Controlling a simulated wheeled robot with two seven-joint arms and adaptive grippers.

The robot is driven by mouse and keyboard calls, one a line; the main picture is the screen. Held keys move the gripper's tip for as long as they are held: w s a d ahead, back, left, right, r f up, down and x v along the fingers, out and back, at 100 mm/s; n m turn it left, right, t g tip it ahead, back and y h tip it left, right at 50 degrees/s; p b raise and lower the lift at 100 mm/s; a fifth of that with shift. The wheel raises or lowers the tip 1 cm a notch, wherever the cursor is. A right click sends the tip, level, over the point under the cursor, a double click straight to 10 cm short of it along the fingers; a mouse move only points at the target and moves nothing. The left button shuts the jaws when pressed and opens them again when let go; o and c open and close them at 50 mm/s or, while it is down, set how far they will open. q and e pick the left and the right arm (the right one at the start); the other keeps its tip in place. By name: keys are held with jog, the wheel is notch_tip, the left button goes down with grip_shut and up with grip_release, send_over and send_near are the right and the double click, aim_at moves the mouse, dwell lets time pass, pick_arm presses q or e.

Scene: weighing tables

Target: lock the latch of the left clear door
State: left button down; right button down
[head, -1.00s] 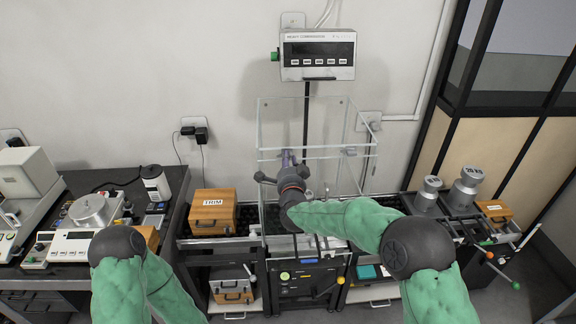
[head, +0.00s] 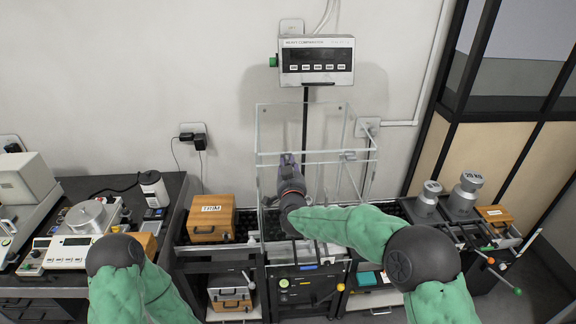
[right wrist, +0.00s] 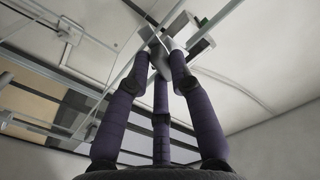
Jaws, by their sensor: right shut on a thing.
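The clear weighing enclosure (head: 330,106) stands at the middle of the head view, under the display. My right gripper (head: 288,158) is at its front left, by the left clear door, with its fingers pointing away from me. In the right wrist view my right gripper (right wrist: 160,50) has its three purple fingers closed together around a small grey latch piece (right wrist: 158,62) by the clear panel's edge. The fingertips hide much of the latch, so I cannot tell its turn. My left gripper is outside the views; only the left arm shows.
The display (head: 317,61) hangs on the wall above the enclosure. A wooden TRIM box (head: 211,219) stands left of it. Metal weights (head: 465,194) stand to the right. A balance (head: 80,230) sits on the left table.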

jog(key=shift+n+p, duration=0.4)
jog(key=shift+n, duration=1.2)
jog(key=c, duration=1.1)
grip_release()
jog(key=shift+s+r, duration=0.1)
jog(key=s, duration=1.1)
jog(key=shift+s+d, duration=0.25)
jog(key=shift+s, duration=0.15)
